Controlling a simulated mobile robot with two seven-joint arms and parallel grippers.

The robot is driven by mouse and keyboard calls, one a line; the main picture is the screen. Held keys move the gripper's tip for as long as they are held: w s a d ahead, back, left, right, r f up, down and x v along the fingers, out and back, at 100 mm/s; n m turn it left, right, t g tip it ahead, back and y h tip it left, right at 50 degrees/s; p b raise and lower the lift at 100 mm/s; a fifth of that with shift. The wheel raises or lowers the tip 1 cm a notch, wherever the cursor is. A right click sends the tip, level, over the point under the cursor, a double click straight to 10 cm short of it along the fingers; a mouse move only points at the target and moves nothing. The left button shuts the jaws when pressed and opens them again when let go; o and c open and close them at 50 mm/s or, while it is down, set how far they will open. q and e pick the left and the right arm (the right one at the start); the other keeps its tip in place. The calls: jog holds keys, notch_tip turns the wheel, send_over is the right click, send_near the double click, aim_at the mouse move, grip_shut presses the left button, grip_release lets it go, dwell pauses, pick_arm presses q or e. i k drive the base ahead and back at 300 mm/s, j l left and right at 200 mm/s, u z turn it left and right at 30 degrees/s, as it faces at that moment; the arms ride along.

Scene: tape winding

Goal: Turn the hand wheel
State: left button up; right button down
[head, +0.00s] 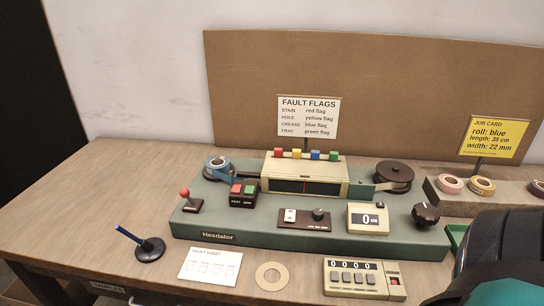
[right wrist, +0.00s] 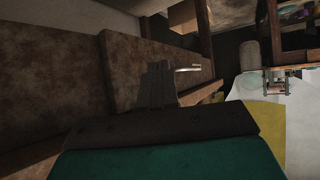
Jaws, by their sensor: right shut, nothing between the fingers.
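The hand wheel looks to be the dark lobed knob (head: 426,215) at the right end of the green tape machine (head: 215,222) in the head view. A counter (head: 368,218) reading 0 cm stands just left of it. My right gripper (right wrist: 158,82) shows in the right wrist view with its dark fingers together and nothing between them. It points at brown surfaces away from the machine, and the wheel is not visible there. In the head view my dark and teal right arm fills the lower right corner, apart from the wheel. My left gripper is not in view.
Tape rolls (head: 481,186) sit on a rack at right, below a yellow job card (head: 492,138). A calculator-like box (head: 358,280), cardboard ring (head: 271,276), paper sheet (head: 209,264) and pen stand (head: 150,249) lie along the front. The table's left side is clear.

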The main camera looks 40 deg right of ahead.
aim_at(425, 213)
jog(key=z, duration=1.55)
